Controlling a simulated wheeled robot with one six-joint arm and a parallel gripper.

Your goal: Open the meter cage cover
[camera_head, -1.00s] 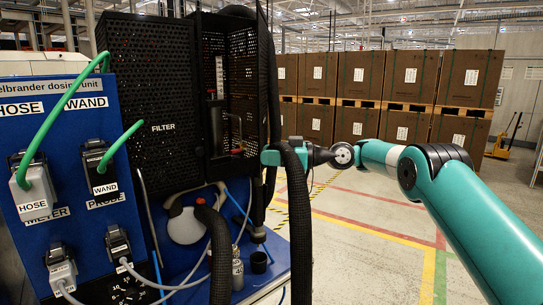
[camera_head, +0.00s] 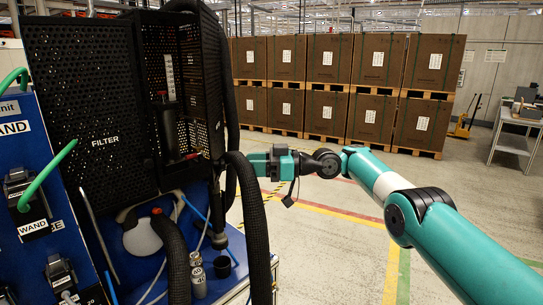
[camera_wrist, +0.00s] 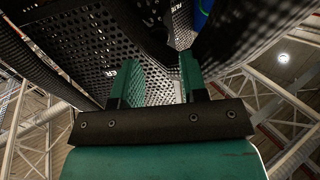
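The meter cage is a black perforated metal box (camera_head: 207,80) on the blue dosing unit at left. A black perforated panel labelled FILTER (camera_head: 90,90) stands to its left. Between them a gauge tube (camera_head: 169,75) and a dark upright part with a red piece at its foot show. I cannot tell which panel is the cover. In the wrist view my green fingers (camera_wrist: 160,80) are apart, pointing toward perforated panels (camera_wrist: 85,50). I see nothing held between them.
Green cables, a white jug (camera_head: 142,238) and small bottles (camera_head: 198,282) are at the unit's left and base. Stacked brown boxes (camera_head: 330,60) stand behind. The floor at right is open.

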